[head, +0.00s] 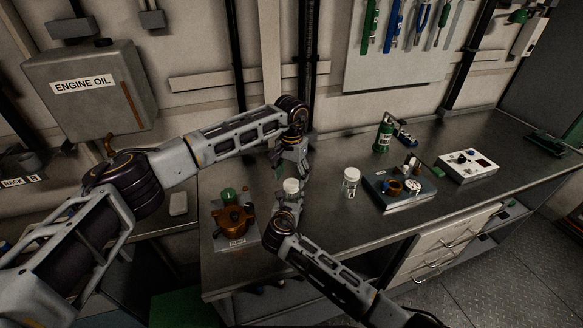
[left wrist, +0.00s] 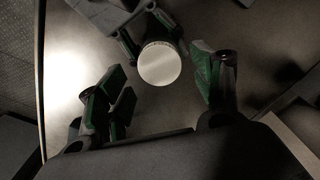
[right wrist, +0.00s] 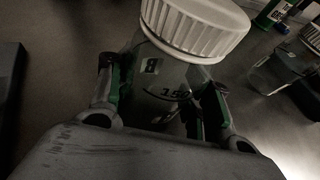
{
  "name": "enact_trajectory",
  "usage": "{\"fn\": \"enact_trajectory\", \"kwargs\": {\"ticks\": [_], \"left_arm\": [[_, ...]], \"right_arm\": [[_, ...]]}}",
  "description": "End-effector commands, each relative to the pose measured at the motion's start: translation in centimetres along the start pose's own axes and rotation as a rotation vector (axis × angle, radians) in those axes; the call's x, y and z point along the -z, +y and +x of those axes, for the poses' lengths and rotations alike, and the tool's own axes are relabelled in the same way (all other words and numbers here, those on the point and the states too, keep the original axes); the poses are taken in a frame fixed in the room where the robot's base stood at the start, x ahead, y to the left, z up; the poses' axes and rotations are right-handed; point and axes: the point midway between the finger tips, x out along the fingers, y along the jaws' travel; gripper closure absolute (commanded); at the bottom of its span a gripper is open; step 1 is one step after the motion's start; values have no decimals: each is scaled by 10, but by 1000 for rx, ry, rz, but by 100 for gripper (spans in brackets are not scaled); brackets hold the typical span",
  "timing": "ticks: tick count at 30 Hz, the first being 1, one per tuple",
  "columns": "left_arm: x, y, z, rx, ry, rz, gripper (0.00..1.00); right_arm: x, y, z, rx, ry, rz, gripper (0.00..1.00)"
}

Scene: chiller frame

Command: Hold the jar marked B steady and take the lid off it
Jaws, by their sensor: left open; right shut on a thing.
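The jar marked B (right wrist: 160,100) stands upright in the right wrist view, with a small B label and a marked scale on its clear body. Its ribbed white lid (right wrist: 195,28) is on top; the lid also shows in the head view (head: 291,185) and as a pale disc in the left wrist view (left wrist: 159,63). My right gripper (right wrist: 160,112) is shut on the jar's body, below the lid. My left gripper (left wrist: 160,88) is open above the jar, with its fingers apart on either side and clear of the lid. In the head view its fingertips are hard to make out.
A second white-lidded jar (head: 351,182) stands to the right on the bench (head: 330,225). An orange pump (head: 234,219) stands close on the left.

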Motion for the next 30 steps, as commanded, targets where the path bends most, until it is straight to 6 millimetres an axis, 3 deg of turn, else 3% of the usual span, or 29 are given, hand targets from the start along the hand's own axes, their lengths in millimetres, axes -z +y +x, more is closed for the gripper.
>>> {"fn": "enact_trajectory", "kwargs": {"ticks": [9, 20, 30], "left_arm": [[0, 0, 25, 0, 0, 1, 34], [0, 0, 28, 0, 1, 1, 34], [0, 0, 27, 0, 1, 0, 77]], "right_arm": [[1, 0, 0, 0, 1, 0, 100], [1, 0, 0, 0, 2, 0, 100], [1, 0, 0, 0, 2, 0, 100]]}}
